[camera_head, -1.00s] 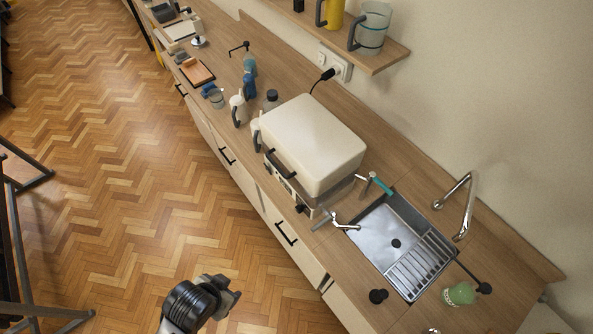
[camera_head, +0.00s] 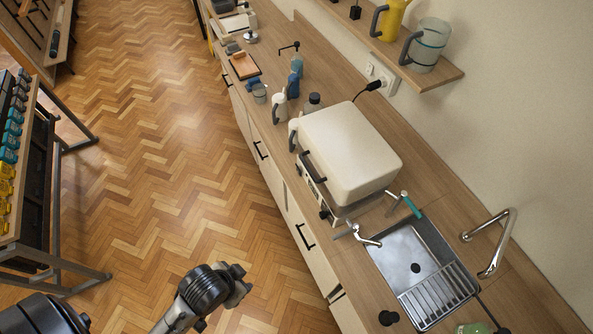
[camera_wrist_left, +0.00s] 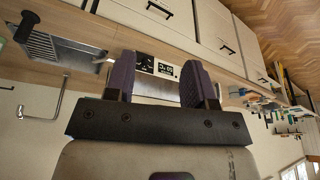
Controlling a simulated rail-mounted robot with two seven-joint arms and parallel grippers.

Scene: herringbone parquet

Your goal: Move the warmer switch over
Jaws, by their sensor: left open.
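In the left wrist view, which is upside down, the panel (camera_wrist_left: 176,72) with dark controls shows between the fingers; I cannot single out the switch. My left gripper (camera_head: 241,284) hangs over the floor in front of the counter, apart from the warmer. Its purple fingers (camera_wrist_left: 158,80) are open and empty. My right gripper is not in view.
The sink (camera_head: 410,265) and tap (camera_head: 490,245) lie right of the warmer, with a teal-handled tool (camera_head: 410,204) between. Bottles and a cup stand beyond the warmer. A wall shelf (camera_head: 440,75) holds jugs. The parquet aisle (camera_head: 170,170) is clear; a rack (camera_head: 30,170) stands at left.

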